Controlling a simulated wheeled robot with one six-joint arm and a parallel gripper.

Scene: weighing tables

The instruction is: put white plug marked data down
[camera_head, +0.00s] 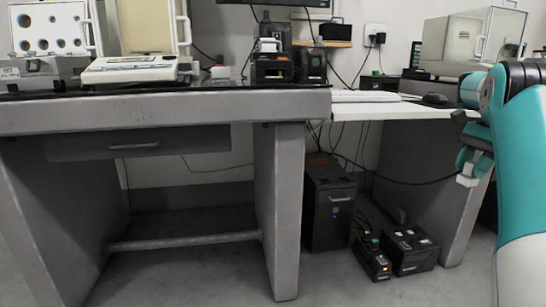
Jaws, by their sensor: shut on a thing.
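My gripper (470,167) is at the right of the view, in front of the right table's open space and below its top. It points down and is shut on a small white plug (466,181). The plug shows just under the fingers, clear of the floor. Any marking on it is too small to read. A black cable (405,181) sags from the plug's side towards the left and rises to the area under the white tabletop.
A grey stone table (160,108) with instruments stands at left. A white tabletop (375,109) adjoins it. Beneath are a black computer tower (330,205), a black box (409,249) and a smaller black unit (371,259). The floor in front is clear.

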